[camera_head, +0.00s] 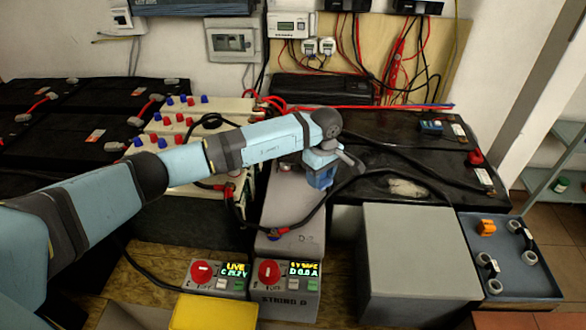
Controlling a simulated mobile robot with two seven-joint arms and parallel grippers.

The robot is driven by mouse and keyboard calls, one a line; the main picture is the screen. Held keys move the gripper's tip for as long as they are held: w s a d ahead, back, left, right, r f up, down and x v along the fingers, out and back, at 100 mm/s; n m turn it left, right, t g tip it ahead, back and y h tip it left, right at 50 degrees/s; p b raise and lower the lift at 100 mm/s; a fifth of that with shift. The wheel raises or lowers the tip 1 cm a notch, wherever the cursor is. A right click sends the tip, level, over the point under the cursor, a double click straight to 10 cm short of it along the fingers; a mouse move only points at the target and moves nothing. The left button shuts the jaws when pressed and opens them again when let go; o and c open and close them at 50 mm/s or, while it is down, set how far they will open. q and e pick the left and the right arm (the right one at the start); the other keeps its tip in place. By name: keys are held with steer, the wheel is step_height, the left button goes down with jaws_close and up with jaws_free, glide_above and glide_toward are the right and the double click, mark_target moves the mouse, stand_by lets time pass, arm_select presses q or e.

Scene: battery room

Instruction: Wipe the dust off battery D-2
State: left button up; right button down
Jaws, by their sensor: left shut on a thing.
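A black battery (440,140) lies at the right with a pale, dusty-looking patch (408,188) on its top near the front edge. I cannot read a D-2 label on it. My left arm reaches in from the left, and its gripper (322,172) points down above the grey surface left of the patch. It is shut on a small blue thing (321,180), partly hidden by the gripper, so its shape is unclear. The gripper is apart from the patch. My right gripper is not in view.
Dark cables cross the battery beside my gripper. Two control boxes with red knobs stand in front: the left display (234,271) reads LIVE, the right (302,269) SAFE, above "STRING D". A grey box (415,250) and blue tray (540,270) stand front right. Terminal-studded batteries (185,125) lie left.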

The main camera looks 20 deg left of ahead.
arm_select(q)
steer(key=shift+r+p, duration=0.65)
steer(key=shift+r, duration=0.95)
steer(key=shift+a, duration=0.1)
